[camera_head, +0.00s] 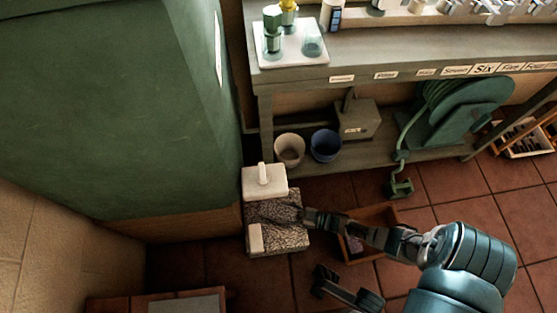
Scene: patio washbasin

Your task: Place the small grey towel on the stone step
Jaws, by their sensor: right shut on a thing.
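A speckled grey stone step (287,243) stands on the tiles beside the green cabinet. My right gripper (306,216) reaches in from the right, low at the step's top. It is shut on the small grey towel (272,212), a dark grey patch over the step. The fingertips are dark against it, and I cannot tell how much of the towel rests on the stone. A dark jointed part at the bottom centre looks like my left gripper (345,290). It is apart from the step, and its jaws do not show clearly.
A white block with a handle (264,181) and a small beige block (255,238) are at the step. A wooden crate (377,217) lies close to its right. The bench shelf behind holds two pots (290,149) and a hose reel (455,112). Bare tiles lie in front.

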